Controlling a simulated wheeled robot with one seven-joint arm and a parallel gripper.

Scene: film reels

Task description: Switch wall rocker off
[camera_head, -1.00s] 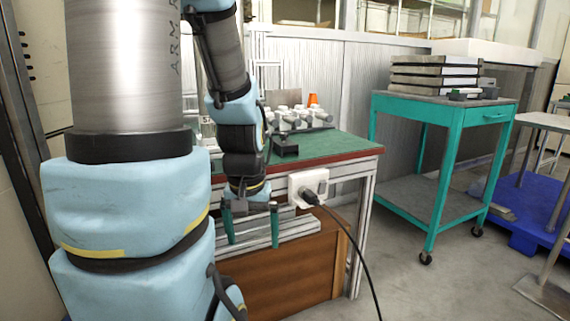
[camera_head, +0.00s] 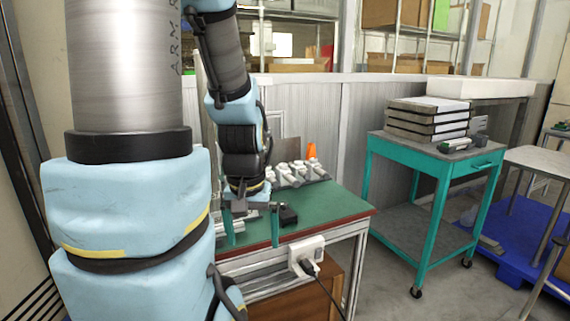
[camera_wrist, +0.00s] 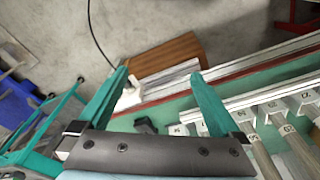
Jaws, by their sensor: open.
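A white socket box (camera_head: 306,256) is fixed at the table's front right edge. A black plug (camera_head: 309,267) with a black cable is in it. I cannot make out its rocker or the rocker's position. My gripper (camera_head: 252,240) is open and empty, its two green fingers pointing down, left of the box in the head view. In the wrist view my gripper (camera_wrist: 160,76) spreads wide, and the white box (camera_wrist: 130,98) shows beside the left finger, partly hidden by it.
The green-topped table (camera_head: 335,205) carries a row of grey-white parts (camera_head: 295,173), a small black block (camera_head: 288,215) and an orange cone-like item (camera_head: 311,150). A teal cart (camera_head: 440,165) with stacked trays stands to the right. The floor between is clear.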

